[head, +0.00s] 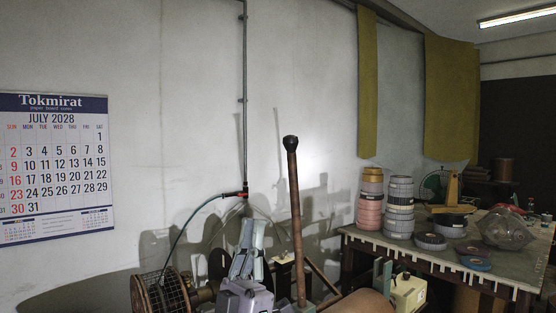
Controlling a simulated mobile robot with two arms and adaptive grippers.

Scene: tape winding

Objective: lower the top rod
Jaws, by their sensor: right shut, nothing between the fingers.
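A brown rod (295,215) with a dark round knob at its upper end stands nearly upright, leaning slightly left, in the lower middle of the head view. It rises high above the machine, and its lower end runs down behind or beside machine parts at the bottom edge. My right gripper (252,226) is left of the rod, fingers pointing up. It is shut and empty, and in the picture a gap separates it from the rod. Which machine part the rod joins is hard to see. My left gripper is not in view.
A caged round machine part (160,293) is at lower left, with a hose (190,222) running to the wall pipe. A brown roller (358,302) lies at bottom centre. A table (440,261) with stacked tape rolls (370,207) stands right.

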